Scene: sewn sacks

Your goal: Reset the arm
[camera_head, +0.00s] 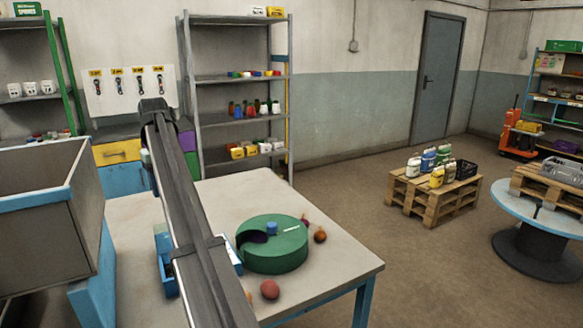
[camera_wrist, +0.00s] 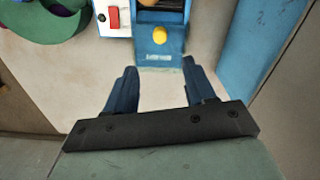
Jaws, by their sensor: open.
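My gripper (camera_wrist: 160,72) shows in the wrist view with its two dark blue fingers spread apart. Nothing is between them. Below the fingertips is pale tabletop, and a blue device with a yellow knob (camera_wrist: 160,35) lies just beyond them. In the head view my dark arm crosses the worktable (camera_head: 345,262) from the bottom edge up to the left of centre. The gripper cannot be made out there.
A green round tray (camera_head: 275,259) stands on the table, with a reddish ball (camera_head: 269,289) and onion-like items (camera_head: 320,236) beside it. A grey bin (camera_head: 45,235) is at left. A pallet (camera_head: 432,194) with bottles stands on the floor.

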